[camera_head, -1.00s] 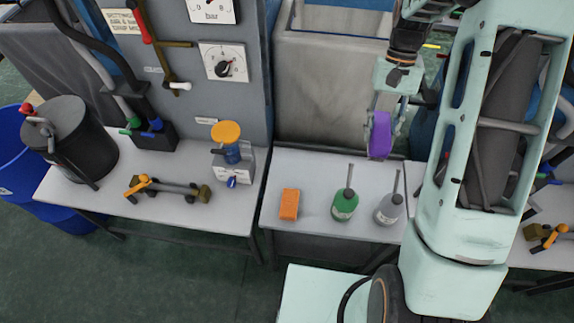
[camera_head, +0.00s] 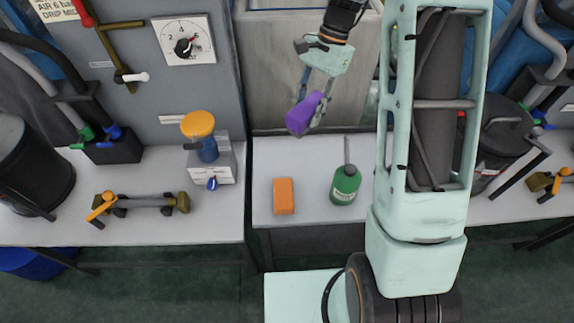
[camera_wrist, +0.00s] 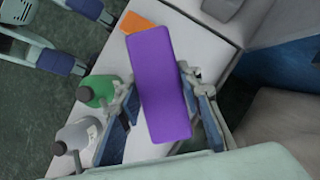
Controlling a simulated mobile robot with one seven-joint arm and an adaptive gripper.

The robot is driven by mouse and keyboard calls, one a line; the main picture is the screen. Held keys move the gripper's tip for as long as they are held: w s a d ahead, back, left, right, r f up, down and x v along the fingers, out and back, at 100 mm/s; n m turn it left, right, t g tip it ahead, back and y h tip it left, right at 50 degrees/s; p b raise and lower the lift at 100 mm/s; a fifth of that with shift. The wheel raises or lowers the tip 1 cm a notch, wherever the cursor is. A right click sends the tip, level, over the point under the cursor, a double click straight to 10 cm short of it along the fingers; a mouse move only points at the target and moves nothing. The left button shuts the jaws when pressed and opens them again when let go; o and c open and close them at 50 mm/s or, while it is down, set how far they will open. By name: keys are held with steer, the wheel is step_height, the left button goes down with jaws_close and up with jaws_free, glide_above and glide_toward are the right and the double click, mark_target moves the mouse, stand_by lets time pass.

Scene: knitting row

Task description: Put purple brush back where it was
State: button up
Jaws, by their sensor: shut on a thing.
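The purple brush (camera_head: 304,114) is a plain purple block held in the air by my gripper (camera_head: 312,98), which is shut on it. In the head view it hangs tilted above the back edge of the middle table (camera_head: 312,208), apart from the tabletop. In the wrist view the brush (camera_wrist: 160,84) fills the middle, between the two blue-padded fingers (camera_wrist: 168,112). Its lower end in the wrist view is close to the gripper's body.
An orange block (camera_head: 284,196) and a green bottle (camera_head: 345,185) stand on the middle table. A grey bottle (camera_wrist: 78,138) shows in the wrist view; my arm hides it in the head view. Bare tabletop lies around the orange block.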

steer(key=w+a+f+m+t+b, duration=0.1)
steer(key=f+m+b, duration=0.2)
steer(key=f, duration=0.3)
steer(key=w+a+f+m+t+b, duration=0.1)
steer(key=a+f+m+b, duration=0.1)
steer(key=f+b, duration=0.4)
steer(key=w+a+f+m+t+y+b, duration=0.1)
steer(key=f+m+b, duration=0.3)
steer(key=f, duration=0.2)
steer(key=shift+w+a+b, duration=0.1)
steer(key=shift+a+b, duration=0.2)
steer(key=shift+a, duration=0.1)
steer(key=shift+f, duration=0.1)
steer(key=o, duration=1)
steer(key=shift+o, duration=0.5)
